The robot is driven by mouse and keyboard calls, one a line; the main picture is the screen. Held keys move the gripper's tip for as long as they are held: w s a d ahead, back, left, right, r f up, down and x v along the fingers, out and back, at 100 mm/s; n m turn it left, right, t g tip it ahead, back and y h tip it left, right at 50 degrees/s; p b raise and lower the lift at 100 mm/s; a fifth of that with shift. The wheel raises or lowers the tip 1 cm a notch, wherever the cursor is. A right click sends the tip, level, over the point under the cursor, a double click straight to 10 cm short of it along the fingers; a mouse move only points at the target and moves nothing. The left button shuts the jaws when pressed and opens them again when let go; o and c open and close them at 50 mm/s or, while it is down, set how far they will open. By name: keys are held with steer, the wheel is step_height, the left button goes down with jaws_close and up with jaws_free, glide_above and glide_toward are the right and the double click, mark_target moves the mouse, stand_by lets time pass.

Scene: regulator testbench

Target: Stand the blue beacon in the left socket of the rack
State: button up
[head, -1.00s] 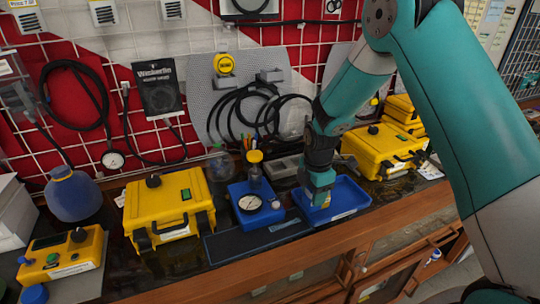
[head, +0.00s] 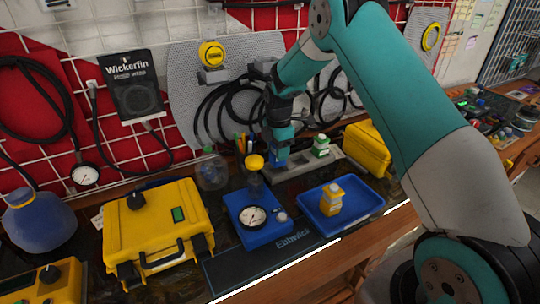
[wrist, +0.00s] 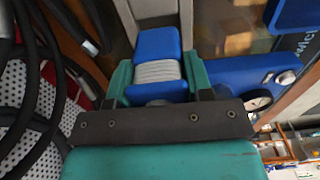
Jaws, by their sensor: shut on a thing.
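My gripper (head: 280,147) is shut on the blue beacon (head: 279,162) at the left end of the grey rack (head: 302,167). In the wrist view the beacon (wrist: 157,42) shows a blue block and a pale ribbed band between the teal fingers (wrist: 158,78). The left socket is hidden behind the gripper and beacon. I cannot tell whether the beacon is above the socket or in it. A green and white beacon (head: 320,146) stands upright toward the right part of the rack.
A yellow and white beacon (head: 332,200) stands in the blue tray (head: 365,208) in front of the rack. Black hoses (head: 215,112) hang behind. Yellow cases (head: 160,225) stand on both sides.

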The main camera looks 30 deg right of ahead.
step_height(320, 180, down, 4)
steer(key=shift+r+b, duration=0.2)
steer(key=shift+b, duration=1.05)
steer(key=shift+r, duration=0.1)
steer(key=o, duration=1)
